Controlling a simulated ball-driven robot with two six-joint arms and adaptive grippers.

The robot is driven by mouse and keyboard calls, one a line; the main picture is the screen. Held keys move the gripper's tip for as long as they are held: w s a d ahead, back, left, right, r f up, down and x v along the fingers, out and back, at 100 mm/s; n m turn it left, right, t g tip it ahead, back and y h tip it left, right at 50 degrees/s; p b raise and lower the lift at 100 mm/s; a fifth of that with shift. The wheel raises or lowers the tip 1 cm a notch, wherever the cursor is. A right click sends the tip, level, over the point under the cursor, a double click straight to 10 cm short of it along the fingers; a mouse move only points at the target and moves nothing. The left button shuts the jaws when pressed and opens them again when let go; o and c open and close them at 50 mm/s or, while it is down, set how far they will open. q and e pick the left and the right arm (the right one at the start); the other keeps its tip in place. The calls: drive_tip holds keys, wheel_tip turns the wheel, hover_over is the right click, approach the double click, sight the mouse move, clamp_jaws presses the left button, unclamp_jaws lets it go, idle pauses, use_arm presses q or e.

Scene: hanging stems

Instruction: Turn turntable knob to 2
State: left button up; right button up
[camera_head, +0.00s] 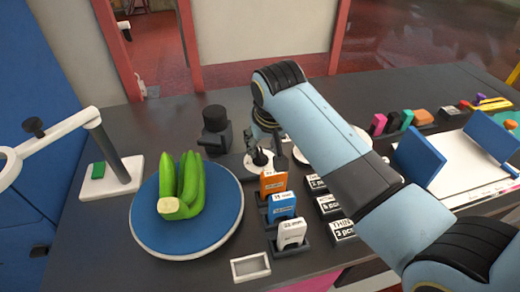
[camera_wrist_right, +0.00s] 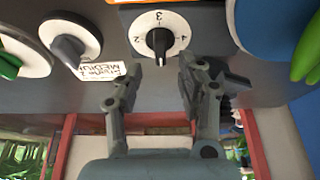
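The turntable knob is a black knob (camera_wrist_right: 158,40) on a white dial marked 2, 3 and 4 in the right wrist view. Its white mark faces the gripper side, away from the 3. The dial (camera_head: 258,162) also shows in the head view, partly covered by my gripper. My right gripper (camera_wrist_right: 161,70) is open, its fingertips apart on either side of the knob's near end; I cannot tell whether they touch it. It also shows in the head view (camera_head: 266,146). The blue turntable (camera_head: 215,240) carries green bananas (camera_head: 183,187). My left gripper is not in view.
Orange (camera_head: 272,182), blue (camera_head: 282,206) and white (camera_head: 292,233) boxes stand just in front of the dial. A black device (camera_head: 215,128) stands behind the turntable. A second white disc with a dark cone knob (camera_wrist_right: 68,48) lies beside the dial. A stand (camera_head: 118,168) is at left.

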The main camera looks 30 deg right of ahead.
sight(261, 153)
drive_tip(key=x, duration=0.3)
drive_tip(key=shift+w+f, duration=0.2)
drive_tip(key=shift+x, duration=0.85)
drive_tip(key=shift+f, duration=0.15)
drive_tip(key=shift+c, duration=1.2)
drive_tip(key=c, duration=0.4)
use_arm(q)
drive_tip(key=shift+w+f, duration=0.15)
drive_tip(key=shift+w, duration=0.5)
use_arm(e)
drive_tip(key=shift+s, duration=0.1)
clamp_jaws()
